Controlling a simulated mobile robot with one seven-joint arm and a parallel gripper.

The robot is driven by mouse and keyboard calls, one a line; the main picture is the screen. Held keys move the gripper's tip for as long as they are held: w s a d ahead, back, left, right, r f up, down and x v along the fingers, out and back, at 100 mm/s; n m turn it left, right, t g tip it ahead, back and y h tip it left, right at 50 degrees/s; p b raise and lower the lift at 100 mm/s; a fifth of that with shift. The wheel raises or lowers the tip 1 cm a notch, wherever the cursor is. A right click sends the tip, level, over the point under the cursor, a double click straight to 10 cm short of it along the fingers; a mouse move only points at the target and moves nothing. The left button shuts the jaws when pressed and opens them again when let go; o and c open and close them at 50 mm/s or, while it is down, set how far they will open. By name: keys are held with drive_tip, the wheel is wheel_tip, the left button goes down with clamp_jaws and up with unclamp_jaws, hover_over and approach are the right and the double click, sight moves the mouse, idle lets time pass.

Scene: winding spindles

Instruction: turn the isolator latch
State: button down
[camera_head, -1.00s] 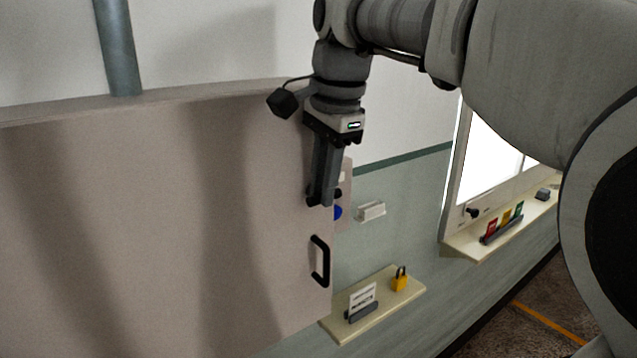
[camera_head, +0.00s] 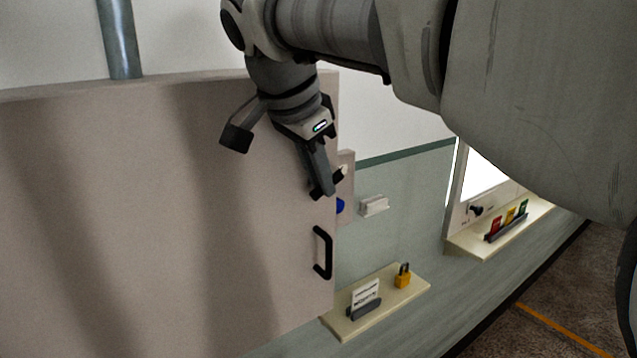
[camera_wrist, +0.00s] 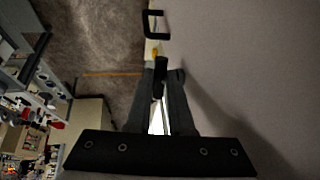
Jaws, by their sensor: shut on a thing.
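The isolator latch is a small black knob on the front of the large beige cabinet door (camera_head: 170,220), near the right edge. It shows in the wrist view as a dark piece (camera_wrist: 161,74) between my finger ends. In the head view my fingers mostly cover it. My gripper (camera_head: 326,190) is shut on it, tilted, with its fingers slanting down to the right. In the wrist view my gripper (camera_wrist: 165,78) reaches along the door face. The latch's exact angle cannot be told.
A black door handle (camera_head: 322,252) is below my gripper. To the right are a blue button (camera_head: 340,206), a small white box (camera_head: 374,205), and a shelf (camera_head: 345,327) with a yellow padlock (camera_head: 403,277) and a card holder (camera_head: 365,301). Several coloured tags (camera_head: 508,218) stand farther right.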

sight(312, 198)
drive_tip(key=t+h+b, duration=0.1)
drive_tip(key=b, duration=0.1)
drive_tip(key=f+t+h+b, duration=0.1)
drive_tip(key=h+b, duration=0.1)
drive_tip(key=a+f+t+h+b, duration=0.1)
drive_tip(key=b, duration=0.2)
drive_tip(key=shift+s+n, duration=0.25)
drive_tip(key=shift+n, duration=0.05)
drive_tip(key=t+h+b, duration=0.1)
drive_tip(key=b, duration=0.2)
drive_tip(key=t+h+b, duration=0.1)
drive_tip(key=h+b, duration=0.1)
drive_tip(key=shift+f+b, duration=0.4)
drive_tip(key=t+h+b, duration=0.1)
drive_tip(key=t+b, duration=0.1)
drive_tip(key=b, duration=0.1)
drive_tip(key=shift+f+n+h, duration=0.15)
drive_tip(key=shift+n+h, duration=0.15)
drive_tip(key=shift+n, duration=0.1)
drive_tip(key=h+b, duration=0.1)
drive_tip(key=b, duration=0.1)
drive_tip(key=shift+d+t+b, duration=0.1)
drive_tip(key=shift+t+b, duration=0.2)
drive_tip(key=shift+b, duration=0.05)
drive_tip(key=shift+r+b, duration=0.2)
drive_tip(key=shift+b, duration=0.15)
drive_tip(key=c, duration=1.1)
unclamp_jaws()
